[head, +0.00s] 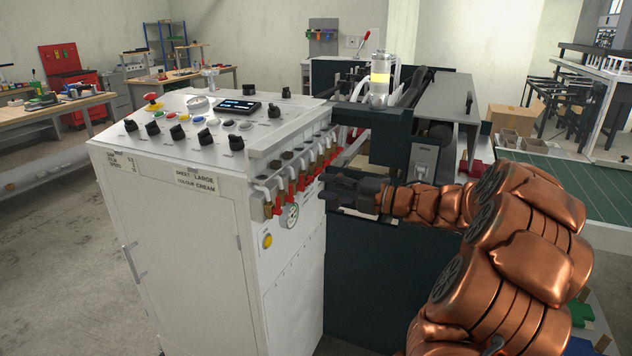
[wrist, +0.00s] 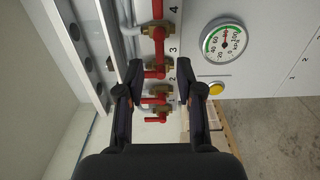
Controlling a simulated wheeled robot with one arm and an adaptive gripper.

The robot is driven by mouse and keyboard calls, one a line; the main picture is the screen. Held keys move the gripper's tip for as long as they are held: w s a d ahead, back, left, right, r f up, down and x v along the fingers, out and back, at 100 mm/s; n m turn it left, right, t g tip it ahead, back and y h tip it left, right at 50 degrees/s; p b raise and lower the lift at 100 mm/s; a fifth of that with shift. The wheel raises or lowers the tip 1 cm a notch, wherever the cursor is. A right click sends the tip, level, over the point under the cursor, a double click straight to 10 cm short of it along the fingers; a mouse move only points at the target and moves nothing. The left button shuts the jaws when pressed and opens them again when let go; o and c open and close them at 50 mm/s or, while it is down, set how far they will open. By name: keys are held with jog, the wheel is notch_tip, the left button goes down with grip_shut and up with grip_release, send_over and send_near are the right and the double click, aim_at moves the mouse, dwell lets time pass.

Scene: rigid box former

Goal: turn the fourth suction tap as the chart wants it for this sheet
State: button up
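A row of suction taps (head: 302,181) with brass bodies and red handles runs along the white cabinet's right side. In the wrist view the row is a column, with the numeral 4 at the top and 3 below it. The red-and-brass tap (wrist: 157,30) between those numerals lies beyond my fingertips. My gripper (head: 326,188) is beside the row; in the wrist view my gripper (wrist: 158,88) is open, with lower-numbered taps (wrist: 158,96) showing between its fingers. I cannot tell whether it touches them. The sheet plate (head: 195,180) reads "LARGE" and "COLOUR CREAM".
A round gauge (wrist: 224,41) and a yellow button (wrist: 216,88) sit beside the taps. A pale rail (wrist: 75,45) with holes runs along their other side. The cabinet's sloped top (head: 215,125) carries knobs and buttons. The dark machine (head: 385,150) stands behind my gripper.

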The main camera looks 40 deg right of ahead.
aim_at(309, 183)
jog(key=shift+p+x, duration=0.45)
jog(key=shift+x, duration=1.35)
grip_shut()
